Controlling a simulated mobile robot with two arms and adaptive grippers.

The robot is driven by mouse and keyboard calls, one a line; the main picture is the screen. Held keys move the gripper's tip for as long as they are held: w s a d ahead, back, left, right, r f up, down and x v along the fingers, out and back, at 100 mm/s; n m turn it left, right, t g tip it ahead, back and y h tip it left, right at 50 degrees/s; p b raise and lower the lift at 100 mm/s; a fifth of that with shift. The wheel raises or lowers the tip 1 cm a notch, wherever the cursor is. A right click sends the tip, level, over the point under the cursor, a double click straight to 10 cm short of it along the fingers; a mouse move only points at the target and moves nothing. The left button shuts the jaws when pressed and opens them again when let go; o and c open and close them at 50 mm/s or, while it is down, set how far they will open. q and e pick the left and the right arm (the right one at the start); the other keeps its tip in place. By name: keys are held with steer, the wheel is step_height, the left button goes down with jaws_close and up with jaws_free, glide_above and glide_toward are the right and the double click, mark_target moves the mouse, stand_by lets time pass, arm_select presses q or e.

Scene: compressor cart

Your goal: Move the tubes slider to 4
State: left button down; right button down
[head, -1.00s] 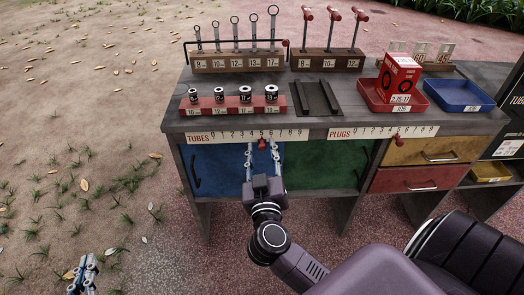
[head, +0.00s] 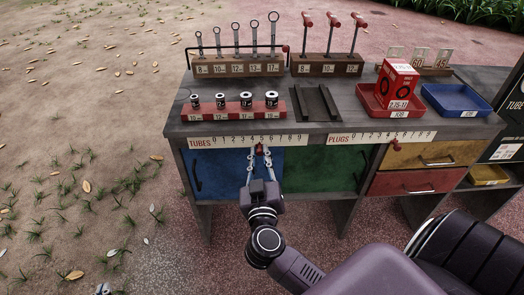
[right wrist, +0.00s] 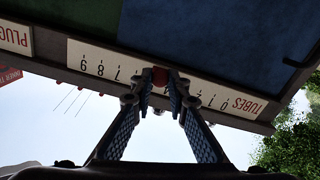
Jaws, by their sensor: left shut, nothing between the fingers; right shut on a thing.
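The tubes scale (head: 205,142) is a white strip on the bench's front edge, marked 0 to 9. Its red slider (head: 259,149) sits around 4 to 5. In the right wrist view the slider (right wrist: 160,76) is between my fingertips, which hide the digits beside it, so the exact mark is unclear. My right gripper (head: 259,153), also in the wrist view (right wrist: 162,84), is shut on the slider from the front.
The plugs scale (head: 345,138) with its own red slider (head: 397,146) is to the right. Blue (head: 215,170) and green (head: 325,165) panels lie below the edge. Sockets on a red rack (head: 270,112) and red (head: 365,97) and blue (head: 455,98) trays stand on top.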

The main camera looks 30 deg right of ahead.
steer(key=shift+w+a+r+p, duration=0.2)
steer(key=shift+a+r+p, duration=0.1)
steer(key=shift+p, duration=0.85)
steer(key=shift+w+a+f+p, duration=0.3)
steer(key=shift+a+p, duration=0.3)
steer(key=shift+p, duration=0.65)
arm_select(q)
steer(key=s+a+f+g+y, duration=0.1)
steer(key=s+a+f+g, duration=0.1)
steer(key=s+f+g, duration=0.2)
steer(key=s+a+f+g+y, duration=0.1)
steer(key=s+f+g, duration=0.3)
steer(key=s, duration=0.5)
step_height(320, 180, down, 2)
steer(key=shift+s+a+f, duration=0.15)
steer(key=shift+s+a, duration=0.25)
steer(key=shift+a, duration=0.4)
arm_select(e)
steer(key=c, duration=1.8)
jaws_free()
steer(key=shift+c, duration=0.2)
steer(key=v, duration=1.2)
